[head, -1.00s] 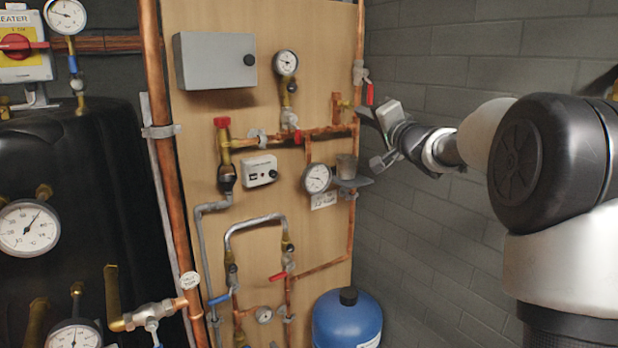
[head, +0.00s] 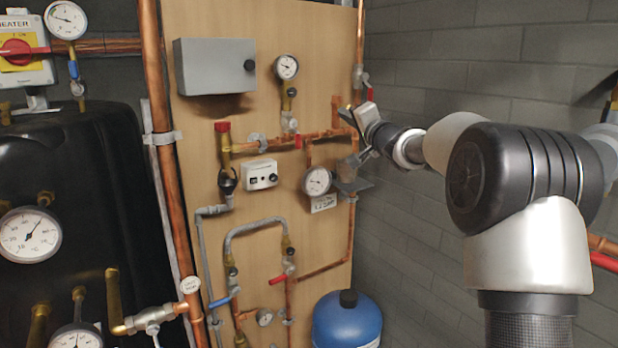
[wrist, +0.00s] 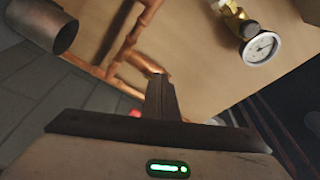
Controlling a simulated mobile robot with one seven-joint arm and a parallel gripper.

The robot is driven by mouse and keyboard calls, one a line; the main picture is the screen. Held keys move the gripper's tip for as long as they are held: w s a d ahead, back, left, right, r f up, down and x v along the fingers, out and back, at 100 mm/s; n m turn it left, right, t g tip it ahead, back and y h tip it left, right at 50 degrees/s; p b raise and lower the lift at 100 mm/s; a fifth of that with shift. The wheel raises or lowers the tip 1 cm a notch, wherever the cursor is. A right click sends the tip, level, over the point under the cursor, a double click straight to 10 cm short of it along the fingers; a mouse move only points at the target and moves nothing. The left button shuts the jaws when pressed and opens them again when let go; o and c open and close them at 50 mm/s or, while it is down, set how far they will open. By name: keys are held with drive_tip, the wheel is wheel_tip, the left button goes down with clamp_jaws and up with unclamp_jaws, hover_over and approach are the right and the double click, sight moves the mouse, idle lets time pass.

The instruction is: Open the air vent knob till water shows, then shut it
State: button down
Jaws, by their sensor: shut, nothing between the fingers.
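The air vent is a small brass fitting (head: 336,103) at the top right of the copper pipework on the wooden board, in the head view. Its knob is too small to make out clearly. A grey metal cup (head: 348,168) stands on a small shelf (head: 354,186) below it; the cup also shows in the wrist view (wrist: 42,24). My gripper (head: 350,128) is just right of the vent fitting, in front of the board's right edge. In the wrist view its fingers (wrist: 158,84) are together and empty, with copper pipe behind their tips. I cannot tell whether they touch anything.
A pressure gauge (head: 317,181) sits left of the cup, and another gauge (head: 286,67) is higher up. A red-handled valve (head: 367,86) is above my gripper. A blue vessel (head: 347,320) stands below. The grey block wall (head: 450,240) lies close on the right.

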drive_tip(key=shift+w+d+r+p, duration=0.1)
drive_tip(key=shift+d+r+p, duration=0.1)
drive_tip(key=shift+d+p, duration=0.25)
idle(0.6)
drive_tip(key=shift+w+d+f, duration=0.15)
drive_tip(key=shift+f, duration=0.4)
drive_tip(key=shift+v, duration=2.95)
drive_tip(key=shift+d+r, duration=0.15)
drive_tip(key=shift+r, duration=0.05)
